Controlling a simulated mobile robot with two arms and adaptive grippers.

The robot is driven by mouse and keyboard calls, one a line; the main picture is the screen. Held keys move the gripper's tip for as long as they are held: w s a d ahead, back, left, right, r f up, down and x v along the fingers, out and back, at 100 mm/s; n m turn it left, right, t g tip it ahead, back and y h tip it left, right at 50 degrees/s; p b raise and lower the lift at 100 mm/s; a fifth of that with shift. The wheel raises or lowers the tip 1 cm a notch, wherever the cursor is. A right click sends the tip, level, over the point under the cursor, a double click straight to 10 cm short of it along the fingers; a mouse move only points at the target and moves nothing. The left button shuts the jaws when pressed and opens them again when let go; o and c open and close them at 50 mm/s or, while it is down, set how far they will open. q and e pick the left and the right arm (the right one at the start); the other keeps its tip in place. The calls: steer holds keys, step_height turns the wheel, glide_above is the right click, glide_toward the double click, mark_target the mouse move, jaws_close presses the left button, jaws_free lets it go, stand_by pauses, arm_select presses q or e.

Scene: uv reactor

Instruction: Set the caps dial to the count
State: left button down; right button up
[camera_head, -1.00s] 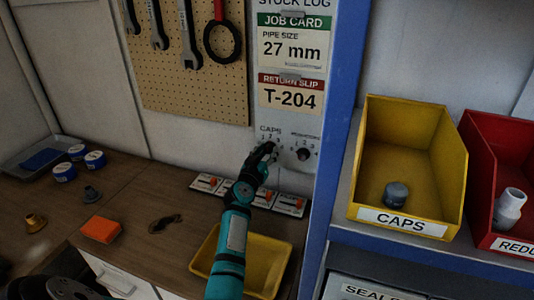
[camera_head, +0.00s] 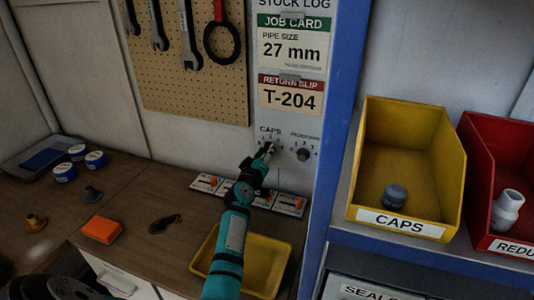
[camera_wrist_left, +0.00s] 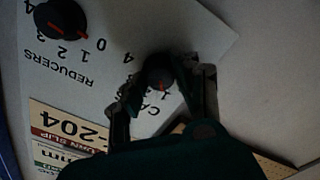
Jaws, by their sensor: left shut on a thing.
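The caps dial (camera_wrist_left: 158,72) is a small dark knob with a red mark, under the CAPS lettering on the pale stock log panel (camera_head: 285,125). My left gripper (camera_head: 268,149) is at this dial in the head view. In the left wrist view its fingers (camera_wrist_left: 160,82) are on both sides of the dial, shut on it. The exact number at the red mark is hard to read. The yellow CAPS bin (camera_head: 452,190) on the right shelf has one grey cap (camera_head: 395,196) visible inside. My right gripper cannot be made out.
The black reducers dial (camera_head: 303,154) sits just right of the caps dial; it also shows in the left wrist view (camera_wrist_left: 60,18). A blue post (camera_head: 338,130) stands right of the panel. Below are small cards (camera_head: 289,203) and a yellow tray (camera_head: 268,262).

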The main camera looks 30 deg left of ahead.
arm_select(q)
steer(key=shift+f, duration=0.1)
stand_by(0.4)
steer(key=c, duration=1)
jaws_free()
steer(key=v, duration=1.2)
steer(key=shift+s, duration=0.1)
steer(key=shift+f, duration=0.1)
